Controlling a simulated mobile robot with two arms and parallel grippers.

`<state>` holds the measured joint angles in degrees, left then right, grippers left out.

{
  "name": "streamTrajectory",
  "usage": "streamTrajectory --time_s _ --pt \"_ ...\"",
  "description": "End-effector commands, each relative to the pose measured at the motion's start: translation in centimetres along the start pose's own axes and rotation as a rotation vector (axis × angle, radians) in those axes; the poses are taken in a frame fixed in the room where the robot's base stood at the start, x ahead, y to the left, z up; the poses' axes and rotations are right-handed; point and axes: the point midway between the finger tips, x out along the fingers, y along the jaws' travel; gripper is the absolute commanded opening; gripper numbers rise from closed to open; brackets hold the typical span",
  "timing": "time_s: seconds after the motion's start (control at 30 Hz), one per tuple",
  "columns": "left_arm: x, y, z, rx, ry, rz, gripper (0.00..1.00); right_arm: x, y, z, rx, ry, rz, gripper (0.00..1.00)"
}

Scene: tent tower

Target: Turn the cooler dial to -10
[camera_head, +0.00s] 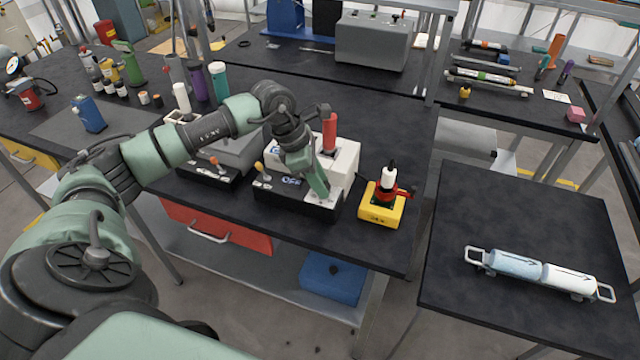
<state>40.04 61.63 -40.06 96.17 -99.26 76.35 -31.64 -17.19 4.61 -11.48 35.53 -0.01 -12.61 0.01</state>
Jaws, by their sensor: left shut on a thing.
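The cooler (346,158) is a white box with a black front base, near the front edge of the black workbench. A red cylinder (330,132) stands upright on top of it. My left gripper (321,192) reaches down from the left to the right part of the cooler's front panel. Its fingers are shut on the dial there, which they hide. The dial's marks and setting cannot be read. An orange-tipped knob or switch (259,167) shows on the left of the same panel. My right gripper is not in view.
A similar grey device (232,150) stands just left of the cooler, under my arm. A yellow device (381,207) with a white-topped bottle stands close on the right. Bottles and tubes crowd the bench's left. The right side table (520,225) holds a blue-and-white cylinder rack.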

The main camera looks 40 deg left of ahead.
Motion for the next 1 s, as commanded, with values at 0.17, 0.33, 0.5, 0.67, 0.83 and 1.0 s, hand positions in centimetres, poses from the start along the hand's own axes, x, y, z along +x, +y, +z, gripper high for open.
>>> streamTrajectory --time_s 0.17,0.33,0.5,0.67,0.83,1.0 --pt "0.2 -0.1 0.0 -0.149 -0.005 0.069 0.0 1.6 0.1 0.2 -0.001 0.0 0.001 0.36" --pt "0.2 -0.2 0.1 -0.297 -0.006 0.13 0.0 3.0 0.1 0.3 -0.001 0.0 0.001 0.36" --pt "0.3 -0.3 0.1 -0.438 -0.007 0.187 0.0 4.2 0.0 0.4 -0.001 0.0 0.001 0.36" --pt "0.2 -0.4 0.2 -0.552 -0.007 0.235 0.0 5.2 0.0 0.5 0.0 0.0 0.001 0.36" --pt "0.1 -0.4 0.3 -0.646 -0.007 0.272 0.0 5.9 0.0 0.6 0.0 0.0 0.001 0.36" --pt "0.0 -0.4 0.3 -0.707 -0.007 0.297 0.0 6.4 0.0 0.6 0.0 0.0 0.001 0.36"
